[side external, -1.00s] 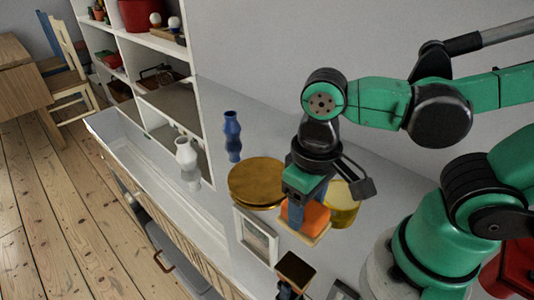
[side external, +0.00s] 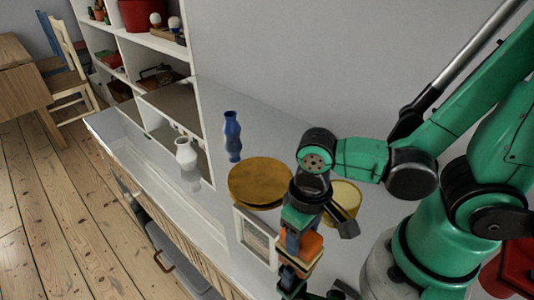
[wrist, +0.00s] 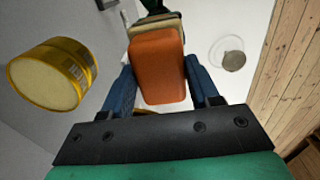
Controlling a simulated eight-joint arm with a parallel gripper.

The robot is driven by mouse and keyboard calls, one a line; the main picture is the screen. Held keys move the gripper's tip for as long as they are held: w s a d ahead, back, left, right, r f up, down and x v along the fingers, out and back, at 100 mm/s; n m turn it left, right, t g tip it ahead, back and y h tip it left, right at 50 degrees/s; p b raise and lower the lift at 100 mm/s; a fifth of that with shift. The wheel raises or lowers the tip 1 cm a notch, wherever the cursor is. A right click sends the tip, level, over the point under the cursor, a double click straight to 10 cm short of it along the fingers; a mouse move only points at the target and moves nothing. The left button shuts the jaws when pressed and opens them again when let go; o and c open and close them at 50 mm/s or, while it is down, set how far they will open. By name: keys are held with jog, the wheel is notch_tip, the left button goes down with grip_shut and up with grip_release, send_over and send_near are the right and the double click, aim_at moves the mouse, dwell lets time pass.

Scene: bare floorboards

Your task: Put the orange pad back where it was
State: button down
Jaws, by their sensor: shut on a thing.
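The orange pad (side external: 312,246) is between the blue fingers of my gripper (side external: 293,243) in the side external view. A tan, board-like layer (side external: 300,268) shows beneath the orange part. In the wrist view the orange pad (wrist: 158,68) lies between the two fingers of my gripper (wrist: 160,82), with the tan layer (wrist: 155,32) beyond it. My gripper is shut on the pad. Below it in the side view is a small dark stand (side external: 288,282), mostly hidden by the pad and gripper. I cannot tell whether the pad touches it.
A yellow tin (side external: 345,198) stands behind my gripper; it also shows in the wrist view (wrist: 52,74). A round golden-brown disc (side external: 259,182), a picture frame (side external: 255,238), a blue vase (side external: 232,136) and a white vase (side external: 187,160) are on the white surface to the left.

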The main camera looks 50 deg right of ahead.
jog(key=shift+f, duration=0.15)
jog(key=shift+c, duration=1.1)
grip_release()
notch_tip(320, 180, up, 12)
jog(key=w+d+t, duration=0.7)
jog(key=w, duration=0.2)
jog(key=shift+d+f, duration=0.25)
jog(key=shift+d, duration=0.05)
jog(key=shift+w, duration=0.1)
